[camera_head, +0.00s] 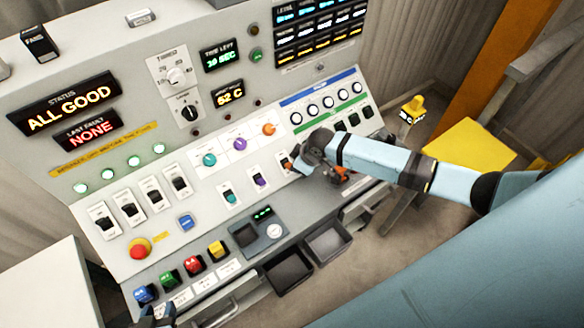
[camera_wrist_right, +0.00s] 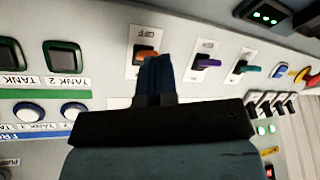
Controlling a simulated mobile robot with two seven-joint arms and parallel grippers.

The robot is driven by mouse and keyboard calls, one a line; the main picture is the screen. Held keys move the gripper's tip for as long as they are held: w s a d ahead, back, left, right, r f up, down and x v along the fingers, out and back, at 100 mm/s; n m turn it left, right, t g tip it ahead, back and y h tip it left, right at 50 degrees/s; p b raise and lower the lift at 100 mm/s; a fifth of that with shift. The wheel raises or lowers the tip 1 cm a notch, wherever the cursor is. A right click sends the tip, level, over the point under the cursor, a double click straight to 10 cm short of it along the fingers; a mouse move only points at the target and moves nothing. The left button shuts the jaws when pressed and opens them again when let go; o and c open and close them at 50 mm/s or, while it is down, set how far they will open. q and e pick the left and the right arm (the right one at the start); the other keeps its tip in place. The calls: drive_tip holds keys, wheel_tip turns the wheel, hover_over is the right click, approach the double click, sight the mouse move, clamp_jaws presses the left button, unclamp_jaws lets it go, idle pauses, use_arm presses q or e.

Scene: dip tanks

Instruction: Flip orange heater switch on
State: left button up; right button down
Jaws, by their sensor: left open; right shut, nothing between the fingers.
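The orange heater switch (camera_head: 286,163) is a small toggle on a white plate on the sloped panel, rightmost in a row with the teal switch (camera_head: 229,197) and purple switch (camera_head: 260,180). My right gripper (camera_wrist_right: 155,60) is shut and empty, its fingertips right at the orange switch (camera_wrist_right: 146,52) in the right wrist view. The fingers partly cover its plate, and I cannot tell whether they touch or which way the toggle is set. In the head view my right wrist hides part of that area. My left gripper (camera_head: 157,318) is open at the bottom left edge, partly cut off.
Orange knob (camera_head: 268,129), purple knob (camera_head: 240,144) and teal knob (camera_head: 209,160) sit above the switches. The status display (camera_head: 66,104) reads ALL GOOD. A red emergency button (camera_head: 139,247) and several coloured buttons lie lower left. Dark trays (camera_head: 328,243) protrude below the panel.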

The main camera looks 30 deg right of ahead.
sight(298, 185)
drive_tip(key=shift+f, duration=0.15)
drive_tip(key=shift+f, duration=0.4)
drive_tip(key=shift+f+b, duration=0.7)
drive_tip(key=shift+f, duration=0.4)
drive_tip(key=shift+w+r, duration=0.1)
drive_tip(key=shift+w, duration=0.2)
